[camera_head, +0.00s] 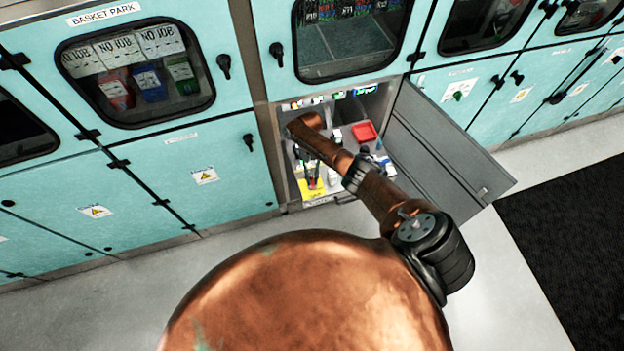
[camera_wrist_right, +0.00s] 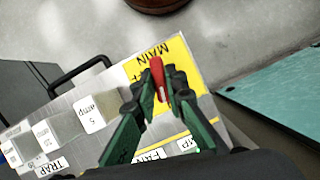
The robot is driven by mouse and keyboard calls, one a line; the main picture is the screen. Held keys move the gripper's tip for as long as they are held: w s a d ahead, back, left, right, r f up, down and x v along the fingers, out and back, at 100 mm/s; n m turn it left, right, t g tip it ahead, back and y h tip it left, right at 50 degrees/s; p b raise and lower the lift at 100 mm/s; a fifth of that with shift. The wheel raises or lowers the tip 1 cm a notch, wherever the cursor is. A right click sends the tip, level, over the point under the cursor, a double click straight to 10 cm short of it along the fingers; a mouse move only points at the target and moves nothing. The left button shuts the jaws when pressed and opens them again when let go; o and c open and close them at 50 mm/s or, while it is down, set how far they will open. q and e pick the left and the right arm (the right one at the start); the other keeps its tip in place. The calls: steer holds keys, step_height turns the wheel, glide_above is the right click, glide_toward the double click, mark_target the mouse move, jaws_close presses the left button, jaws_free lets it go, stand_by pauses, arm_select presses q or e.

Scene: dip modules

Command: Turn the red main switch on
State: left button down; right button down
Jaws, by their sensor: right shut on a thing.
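The red main switch (camera_wrist_right: 157,76) stands on a yellow plate marked MAIN (camera_wrist_right: 178,62) in the right wrist view. My right gripper (camera_wrist_right: 161,92) has its green fingers with black tips shut on the switch handle, one finger on each side. In the head view my right arm reaches into an open compartment, and the right gripper (camera_head: 312,177) is low at its front left, over the yellow plate (camera_head: 311,190). The switch itself is hidden there. My left gripper is in neither view.
The compartment's grey door (camera_head: 440,150) stands open on the right. A red tray (camera_head: 364,131) lies inside. In the wrist view, several white labelled blocks (camera_wrist_right: 95,113) and a black handle (camera_wrist_right: 78,72) are left of the switch. Teal cabinets (camera_head: 190,180) flank the compartment.

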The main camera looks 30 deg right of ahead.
mark_target(312, 179)
steer(key=shift+w+n+h, duration=0.1)
steer(key=shift+n+h, duration=0.4)
steer(key=shift+n, duration=0.7)
steer(key=c, duration=2)
jaws_free()
steer(key=shift+o, duration=0.2)
step_height(312, 179, up, 10)
